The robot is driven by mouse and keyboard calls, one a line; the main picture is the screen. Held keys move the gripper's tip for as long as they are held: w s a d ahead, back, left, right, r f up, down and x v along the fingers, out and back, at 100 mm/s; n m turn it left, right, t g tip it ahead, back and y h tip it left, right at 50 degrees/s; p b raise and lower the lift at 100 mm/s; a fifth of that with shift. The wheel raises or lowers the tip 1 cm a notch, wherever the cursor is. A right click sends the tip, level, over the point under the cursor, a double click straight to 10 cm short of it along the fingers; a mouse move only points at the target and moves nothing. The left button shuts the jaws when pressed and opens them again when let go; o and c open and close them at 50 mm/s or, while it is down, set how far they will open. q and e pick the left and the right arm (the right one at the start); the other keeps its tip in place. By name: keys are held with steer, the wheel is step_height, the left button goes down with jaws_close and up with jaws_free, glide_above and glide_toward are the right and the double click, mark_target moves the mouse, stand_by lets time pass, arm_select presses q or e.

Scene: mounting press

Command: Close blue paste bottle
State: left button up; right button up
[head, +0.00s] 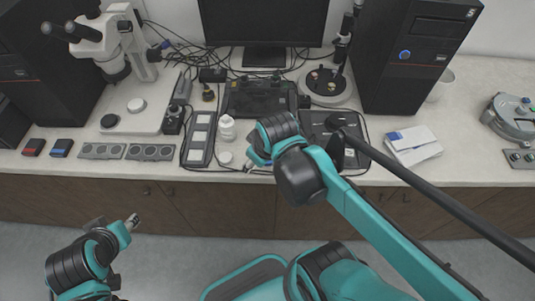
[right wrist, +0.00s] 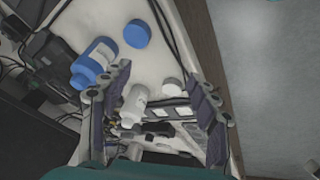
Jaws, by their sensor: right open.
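The blue paste bottle (right wrist: 93,63), white and blue, is in the right wrist view, just outside the left finger of my right gripper (right wrist: 160,82). A round blue cap (right wrist: 137,33) lies apart from it on the counter. My right gripper is open, and nothing is held between its fingers. In the head view the right gripper (head: 258,158) is over the counter's front part and hides most of what is under it. My left gripper (head: 131,222) is low in front of the cabinets, away from the bottles; its jaw state is unclear.
A white bottle (head: 227,128) stands by a dark tray (head: 198,140), with a white cap (head: 225,158) in front of it. A microscope (head: 110,45) is at left, a monitor (head: 265,22) behind, and a white box (head: 413,145) at right. Cables lie behind.

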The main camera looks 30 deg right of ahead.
steer(key=w+d+n+g+p, duration=0.1)
steer(key=n, duration=0.1)
steer(key=w+d+n+g+p, duration=0.1)
steer(key=d+n+p, duration=0.1)
steer(key=w+d+r+n+g+p, duration=0.1)
steer(key=n+g, duration=0.1)
steer(key=shift+d+n, duration=0.15)
steer(key=shift+n, duration=0.15)
steer(key=shift+w+d+f+n+g+p, duration=0.15)
steer(key=shift+d+f+n+g+p, duration=0.2)
steer(key=shift+n+p, duration=0.2)
steer(key=shift+f, duration=0.1)
steer(key=shift+f+b, duration=0.7)
steer(key=shift+f, duration=0.65)
